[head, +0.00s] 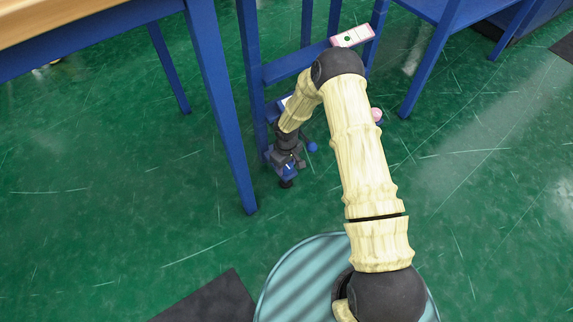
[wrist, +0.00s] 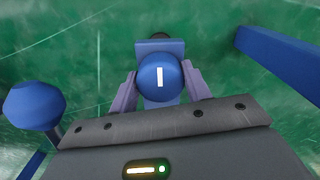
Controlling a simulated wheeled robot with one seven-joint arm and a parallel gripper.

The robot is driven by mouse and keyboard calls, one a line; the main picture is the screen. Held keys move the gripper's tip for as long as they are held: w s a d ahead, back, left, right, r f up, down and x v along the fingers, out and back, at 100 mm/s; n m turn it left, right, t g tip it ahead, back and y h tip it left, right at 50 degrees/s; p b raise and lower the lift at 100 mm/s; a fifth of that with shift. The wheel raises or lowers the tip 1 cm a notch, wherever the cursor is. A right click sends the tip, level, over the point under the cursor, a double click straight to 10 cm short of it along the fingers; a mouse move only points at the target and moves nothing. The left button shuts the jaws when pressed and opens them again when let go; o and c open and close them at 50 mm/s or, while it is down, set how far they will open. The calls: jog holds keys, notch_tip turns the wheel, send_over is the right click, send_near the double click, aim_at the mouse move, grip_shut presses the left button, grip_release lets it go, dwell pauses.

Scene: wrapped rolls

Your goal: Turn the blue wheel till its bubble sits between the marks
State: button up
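A round blue wheel (wrist: 160,77) with an upright white mark shows in the wrist view, in front of a blue block with a dark end. My gripper (wrist: 160,73) has one finger on each side of the wheel; I see no clear gap, but cannot tell whether the fingers press on it. In the head view my gripper (head: 285,166) is low by the blue frame. A pink level (head: 352,36) with a green bubble sits on top of the frame. A pale piece (head: 283,102) beside my arm is mostly hidden, and I cannot make out a bubble there.
A faceted blue knob (wrist: 35,105) on a dark stem stands left of my gripper. A pink ball (head: 376,114) is right of my arm. A wood-topped table (head: 60,20) with blue legs is at left, close to my gripper.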

jog(key=shift+c, duration=1.3)
jog(key=shift+m+p, duration=0.3)
jog(key=shift+p, duration=0.1)
jog(key=m+p, duration=0.3)
jog(key=shift+r, duration=0.2)
jog(key=m+p, duration=0.3)
jog(key=shift+m, duration=0.4)
jog(key=m+p, duration=0.2)
jog(key=m, duration=0.2)
jog(key=shift+f, duration=0.1)
jog(key=shift+a+f+m+p, duration=0.1)
jog(key=shift+m+p, duration=0.7)
jog(key=shift+m, duration=0.9)
